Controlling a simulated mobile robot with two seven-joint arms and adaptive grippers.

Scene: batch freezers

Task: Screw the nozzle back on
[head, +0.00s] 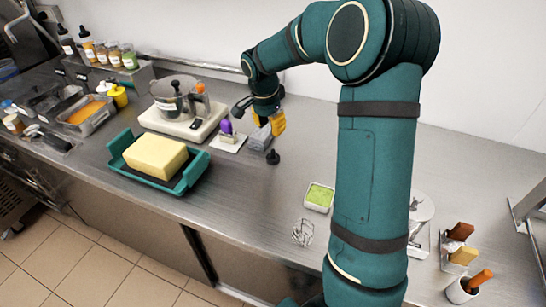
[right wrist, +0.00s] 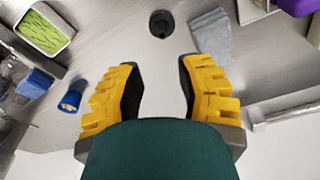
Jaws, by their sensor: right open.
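A small black piece (head: 273,157), which looks like the nozzle, stands on the steel counter, apart from other things. In the right wrist view the black piece (right wrist: 162,24) is seen from above as a dark round form, beyond the fingertips and roughly centred between them. My right gripper (head: 268,119) is above the counter behind it, with yellow fingers (right wrist: 159,76) spread apart and nothing between them. The part that the nozzle screws onto cannot be made out for certain. My left gripper is not in view.
A folded grey cloth (head: 260,137) lies close beside the black piece. A green-filled dish (head: 319,197) stands nearer the front. Counter between is clear.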

